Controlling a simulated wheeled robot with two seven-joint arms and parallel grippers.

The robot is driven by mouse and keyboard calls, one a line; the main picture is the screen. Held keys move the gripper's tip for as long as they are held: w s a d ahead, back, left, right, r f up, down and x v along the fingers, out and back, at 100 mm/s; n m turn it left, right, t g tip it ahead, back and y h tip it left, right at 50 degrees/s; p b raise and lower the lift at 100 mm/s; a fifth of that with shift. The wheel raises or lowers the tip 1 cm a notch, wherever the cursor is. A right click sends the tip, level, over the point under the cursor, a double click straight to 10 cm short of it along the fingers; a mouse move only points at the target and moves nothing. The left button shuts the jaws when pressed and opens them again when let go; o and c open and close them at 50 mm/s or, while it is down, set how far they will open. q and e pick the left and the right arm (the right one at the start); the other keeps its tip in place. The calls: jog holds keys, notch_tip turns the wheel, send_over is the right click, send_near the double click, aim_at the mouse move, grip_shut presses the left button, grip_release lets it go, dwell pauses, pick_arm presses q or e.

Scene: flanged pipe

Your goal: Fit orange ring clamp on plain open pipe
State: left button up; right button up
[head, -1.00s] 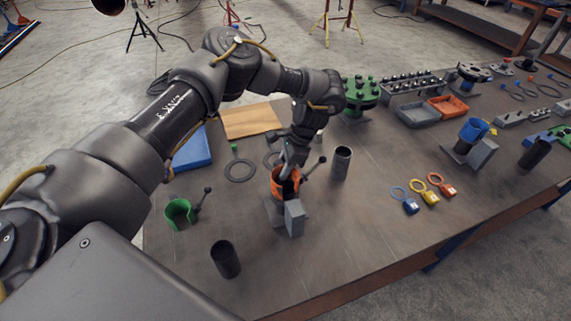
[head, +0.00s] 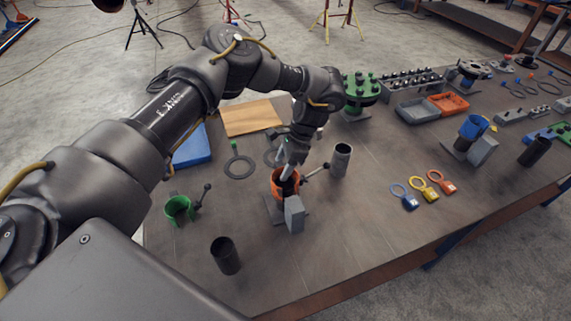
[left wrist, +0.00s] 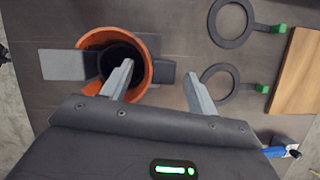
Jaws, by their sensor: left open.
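The orange ring clamp (head: 277,190) stands upright at the middle of the table, beside a grey block (head: 294,214). Its lever sticks out to the right. In the left wrist view the orange ring (left wrist: 150,73) surrounds a dark round opening; I cannot tell what forms it. My left gripper (head: 290,168) is open above the clamp. In the left wrist view, one finger of my left gripper (left wrist: 158,70) overlaps the ring and opening, the other lies right of the ring. A grey open pipe (head: 341,163) stands right of the clamp, a dark open pipe (head: 226,259) nearer the front.
A green clamp (head: 180,211) stands to the left. A blue clamp (head: 473,129) is at the right, near another dark pipe (head: 535,152). Padlock-like tags (head: 424,192) lie right of centre. A wooden board (head: 250,118) lies behind. The front middle of the table is clear.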

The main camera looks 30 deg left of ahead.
pick_arm(q)
jog(key=s+a+r+p+v, duration=0.1)
jog(key=p+v, duration=0.7)
jog(key=v, duration=1.1)
jog(key=shift+s+a+r, duration=0.2)
jog(key=shift+s+a, duration=0.3)
jog(key=shift+a, duration=0.2)
